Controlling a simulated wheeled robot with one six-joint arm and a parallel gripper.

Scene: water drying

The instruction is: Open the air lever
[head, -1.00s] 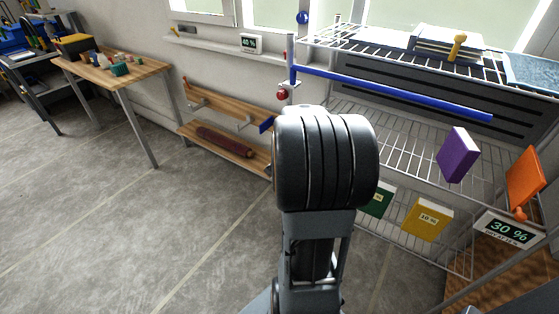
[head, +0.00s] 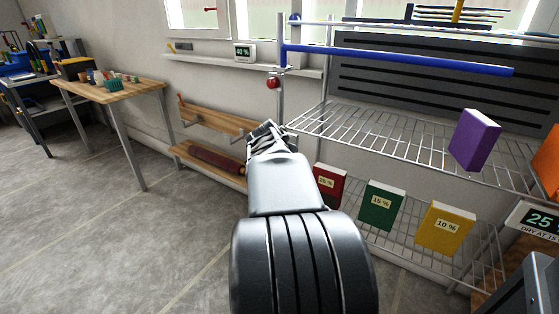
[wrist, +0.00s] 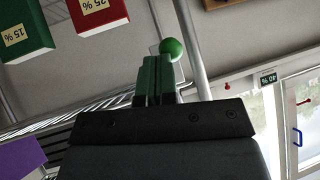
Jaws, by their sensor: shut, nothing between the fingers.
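A green ball (wrist: 172,48) shows beside a metal pole in the wrist view, close to the fingertips. The frames do not settle which knob belongs to the air lever. My gripper (head: 265,130) is shut and empty, below the red knob in the head view. In the wrist view my gripper (wrist: 155,62) has its fingers together, just beside the green ball; contact cannot be told. The head view shows no green ball.
A long blue bar (head: 400,58) runs above the wire shelf (head: 350,125). A purple book (head: 474,139) stands there. Red, green (head: 381,206) and yellow (head: 445,228) books stand on the lower shelf.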

